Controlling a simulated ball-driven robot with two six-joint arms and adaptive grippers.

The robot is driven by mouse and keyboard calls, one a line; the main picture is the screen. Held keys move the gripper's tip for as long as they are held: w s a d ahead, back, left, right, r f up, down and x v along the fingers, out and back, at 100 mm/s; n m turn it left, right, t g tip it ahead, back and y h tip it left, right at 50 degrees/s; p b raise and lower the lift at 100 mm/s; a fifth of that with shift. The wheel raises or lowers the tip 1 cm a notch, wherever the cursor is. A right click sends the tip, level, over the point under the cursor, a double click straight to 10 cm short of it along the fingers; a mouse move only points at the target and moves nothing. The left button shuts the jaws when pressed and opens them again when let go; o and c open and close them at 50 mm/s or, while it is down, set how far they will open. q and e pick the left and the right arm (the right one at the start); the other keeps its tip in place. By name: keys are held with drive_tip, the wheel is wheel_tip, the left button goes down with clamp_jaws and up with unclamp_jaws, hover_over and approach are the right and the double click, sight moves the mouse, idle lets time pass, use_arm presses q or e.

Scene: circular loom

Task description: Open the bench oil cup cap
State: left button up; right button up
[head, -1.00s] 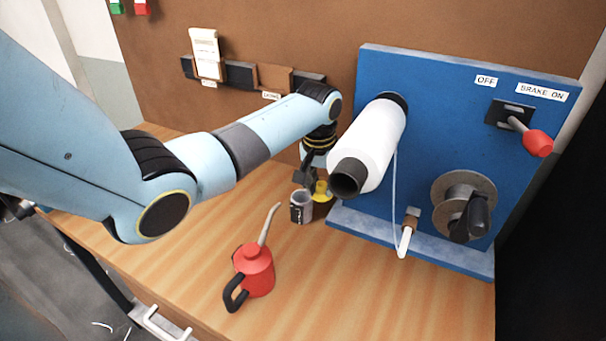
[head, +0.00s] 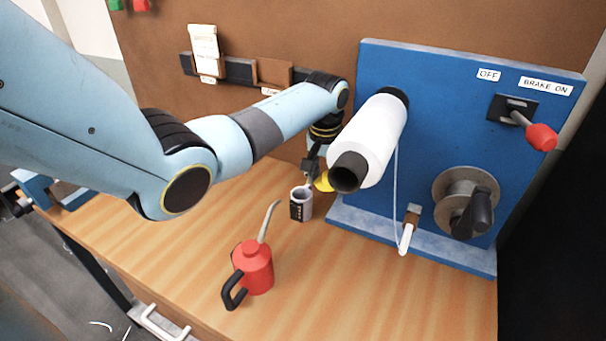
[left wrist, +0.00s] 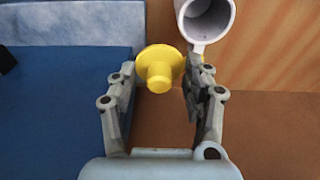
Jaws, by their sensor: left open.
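The bench oil cup (head: 301,204) is a small grey cup with a dark label, upright on the bench. Its mouth is uncovered, and I see into it in the left wrist view (left wrist: 208,17). The yellow cap (head: 323,182) is off the mouth, just right of the cup in the head view, partly hidden by the white roll. In the left wrist view the cap (left wrist: 159,68) shows its round knob, beside a small grey tab on the cup. My left gripper (head: 312,165) is open, its fingers either side of the cap. I cannot tell whether they touch it. My right gripper is not in view.
A red oil can (head: 252,268) stands nearer on the wooden bench. The white roll (head: 370,138) sticks out from the blue panel (head: 440,110) close to my left gripper. A red-knobbed lever (head: 540,137) and crank (head: 472,205) are further right.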

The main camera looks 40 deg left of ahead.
use_arm(q)
drive_tip(key=shift+r, duration=0.1)
wheel_tip(320, 180, up, 3)
drive_tip(key=shift+f+p, duration=0.15)
drive_tip(key=shift+p, duration=1.1)
drive_tip(key=shift+r, duration=2.05)
